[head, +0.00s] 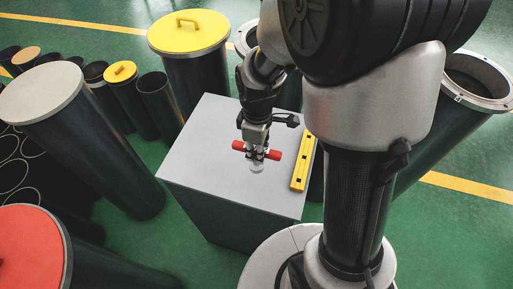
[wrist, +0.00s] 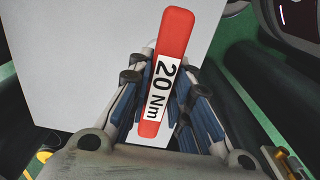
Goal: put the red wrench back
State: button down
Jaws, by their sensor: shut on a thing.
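The red wrench (head: 274,155) has a white label reading "20 Nm". In the wrist view the wrench (wrist: 174,32) runs lengthwise between my fingers, its red end pointing away. My gripper (head: 256,158) is shut on it around the middle, over the grey box top; the fingers also show on both sides of it in the wrist view (wrist: 156,88). In the head view the wrench lies roughly crosswise, and the gripper covers its middle. I cannot tell how high it is above the top. A small pale round shape (head: 257,168) shows just below the fingers.
A yellow bar with black square marks (head: 304,163) lies along the right edge of the grey box top (head: 205,150). The top's left part is clear. Dark cylinders stand around, one with a yellow handled lid (head: 188,32), one white-lidded (head: 42,92), one red-lidded (head: 30,250).

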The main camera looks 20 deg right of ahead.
jog(key=shift+w+f+b, duration=0.1)
jog(key=shift+f+b, duration=2.1)
jog(key=shift+f, duration=0.65)
jog(key=shift+f+b, duration=0.5)
jog(key=shift+f, duration=0.15)
jog(key=c, duration=1.4)
grip_release()
notch_tip(320, 180, up, 12)
jog(key=shift+r, duration=0.1)
